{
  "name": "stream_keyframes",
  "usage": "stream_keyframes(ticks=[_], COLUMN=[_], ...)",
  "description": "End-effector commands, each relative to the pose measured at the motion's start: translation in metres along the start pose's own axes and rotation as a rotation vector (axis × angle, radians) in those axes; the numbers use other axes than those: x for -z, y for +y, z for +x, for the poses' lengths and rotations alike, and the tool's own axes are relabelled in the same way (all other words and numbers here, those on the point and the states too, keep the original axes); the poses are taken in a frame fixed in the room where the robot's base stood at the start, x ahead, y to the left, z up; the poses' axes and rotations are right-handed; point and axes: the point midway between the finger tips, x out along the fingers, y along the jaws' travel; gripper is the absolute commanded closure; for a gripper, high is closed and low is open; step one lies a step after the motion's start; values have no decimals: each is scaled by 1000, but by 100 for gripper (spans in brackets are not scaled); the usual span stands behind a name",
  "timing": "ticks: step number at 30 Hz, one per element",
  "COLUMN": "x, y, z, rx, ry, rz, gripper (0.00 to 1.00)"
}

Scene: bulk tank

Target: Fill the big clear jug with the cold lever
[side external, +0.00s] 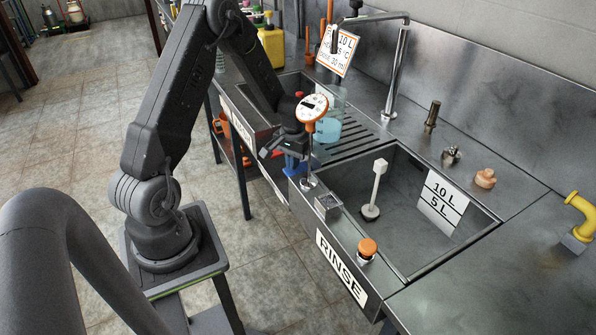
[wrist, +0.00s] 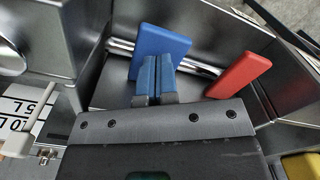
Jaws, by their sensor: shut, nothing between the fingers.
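The cold lever is a blue paddle (wrist: 160,52) beside a red paddle (wrist: 240,75) in the wrist view. In the side view the blue paddle (side external: 293,165) shows at the sink's front, below my gripper (side external: 268,150). My gripper (wrist: 155,70) is shut and empty, its fingertips overlapping the blue paddle in the wrist view; I cannot tell if they touch it. A clear jug (side external: 336,98) stands on the slatted drainer below the spout (side external: 335,42), with pale blue liquid (side external: 327,131) low in it. An orange-rimmed dial (side external: 312,108) partly hides it.
The rinse basin (side external: 410,215) holds a white long-handled brush (side external: 376,190) and a 10 L / 5 L label (side external: 441,203). An orange knob (side external: 367,248) is on the front rim. A yellow canister (side external: 272,45) stands behind my arm. An orange-edged sign (side external: 338,50) hangs near the spout.

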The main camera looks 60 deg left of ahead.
Motion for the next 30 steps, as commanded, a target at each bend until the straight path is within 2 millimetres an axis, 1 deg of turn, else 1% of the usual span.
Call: stream_keyframes(ticks=[20,30], x=[0,1], y=[0,0], z=[20,20], rx=[0,0], ry=[0,4], rz=[0,0], gripper=[100,100])
